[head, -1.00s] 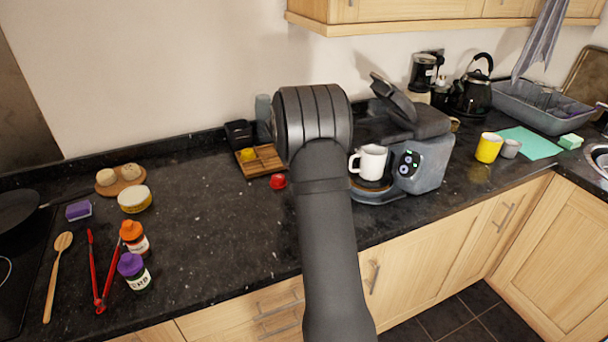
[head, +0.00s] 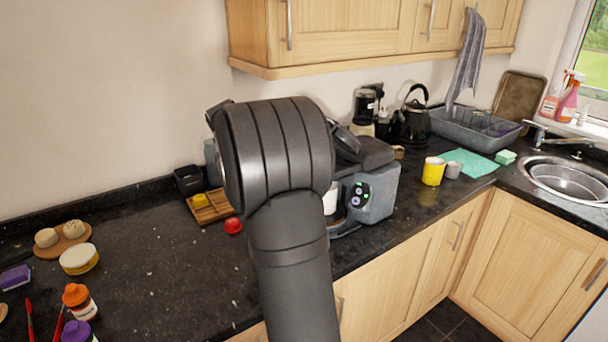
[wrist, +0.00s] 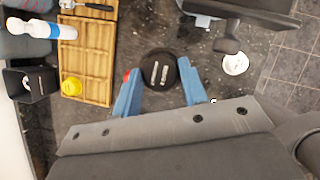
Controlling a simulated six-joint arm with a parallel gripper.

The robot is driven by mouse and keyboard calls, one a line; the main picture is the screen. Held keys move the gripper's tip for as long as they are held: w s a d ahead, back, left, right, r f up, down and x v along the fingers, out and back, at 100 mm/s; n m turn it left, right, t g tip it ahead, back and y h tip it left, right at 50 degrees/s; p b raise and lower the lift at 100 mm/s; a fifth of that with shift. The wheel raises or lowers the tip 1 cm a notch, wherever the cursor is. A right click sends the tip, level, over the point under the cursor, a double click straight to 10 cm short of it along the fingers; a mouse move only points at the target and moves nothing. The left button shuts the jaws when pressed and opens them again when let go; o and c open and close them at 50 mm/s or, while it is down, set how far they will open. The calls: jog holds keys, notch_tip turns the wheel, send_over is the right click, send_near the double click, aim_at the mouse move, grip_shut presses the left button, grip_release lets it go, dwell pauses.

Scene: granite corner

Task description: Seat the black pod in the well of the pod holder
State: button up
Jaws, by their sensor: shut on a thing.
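My gripper (wrist: 157,88) shows in the wrist view with its blue fingers on either side of the black pod (wrist: 160,69), a round dark disc with two pale marks. It is shut on the pod and holds it above the dark counter. In the head view my own arm hides the gripper and pod. The coffee machine (head: 372,190) stands right of my arm, its upper part partly hidden. Its dark parts show at the top right of the wrist view (wrist: 255,12).
A wooden tray (wrist: 96,60) with a yellow pod (wrist: 71,86) lies left of the gripper, beside a black box (wrist: 27,82). A red pod (head: 233,225) sits near the tray. A white mug (wrist: 235,64) stands by the machine.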

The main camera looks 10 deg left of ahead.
jog(key=s+d+r, duration=0.7)
jog(key=s+r, duration=0.1)
jog(key=s, duration=0.4)
jog(key=w+d, duration=0.2)
jog(key=w, duration=0.3)
jog(key=w+d, duration=0.2)
jog(key=w, duration=0.4)
jog(key=w+d, duration=0.1)
jog(key=w, duration=0.5)
jog(key=shift+d+f, duration=0.15)
jog(key=shift+d, duration=0.25)
jog(key=shift+f, duration=1.75)
jog(key=shift+f, duration=0.1)
jog(key=o, duration=0.9)
jog(key=shift+f, duration=0.1)
jog(key=shift+o, duration=0.2)
jog(key=v, duration=1.2)
jog(key=shift+d+r, duration=0.15)
jog(key=shift+r, duration=0.05)
